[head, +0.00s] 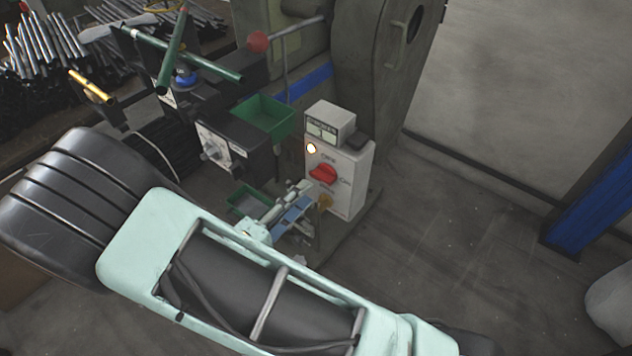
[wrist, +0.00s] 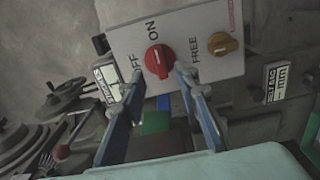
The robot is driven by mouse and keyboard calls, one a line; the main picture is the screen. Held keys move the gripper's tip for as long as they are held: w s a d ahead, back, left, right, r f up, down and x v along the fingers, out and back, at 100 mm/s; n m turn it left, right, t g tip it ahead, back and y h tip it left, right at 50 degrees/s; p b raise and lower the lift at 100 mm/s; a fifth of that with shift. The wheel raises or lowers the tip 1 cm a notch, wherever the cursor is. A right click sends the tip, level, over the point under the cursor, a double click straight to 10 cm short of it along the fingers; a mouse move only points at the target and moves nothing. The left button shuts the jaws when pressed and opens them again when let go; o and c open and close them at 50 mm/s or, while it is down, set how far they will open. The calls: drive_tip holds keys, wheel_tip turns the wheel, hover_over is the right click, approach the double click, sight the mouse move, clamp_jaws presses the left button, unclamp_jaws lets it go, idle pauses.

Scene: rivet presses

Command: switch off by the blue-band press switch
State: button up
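The white switch box (head: 347,185) stands beside the press with the blue band (head: 305,83). Its red rotary knob (head: 322,173) also shows in the wrist view (wrist: 158,60), among the printed words OFF, ON and FREE. I cannot tell for sure which word the knob points to. A pale lamp above the knob (head: 311,148) looks lit. My gripper (head: 298,198) is open in front of the box. In the wrist view its two blue fingers (wrist: 158,86) are spread, with tips just below and either side of the red knob. Contact cannot be told.
A yellow-orange knob (wrist: 222,43) sits near the red one on the same panel. A small grey display box (head: 330,122) tops the switch box. Green trays (head: 263,117) and a black machine unit (head: 237,152) lie to the left. Open floor (head: 470,210) is on the right.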

sight(320, 180)
drive_tip(key=x, duration=0.6)
drive_tip(key=shift+b, duration=0.35)
drive_tip(key=shift+c, duration=0.4)
clamp_jaws()
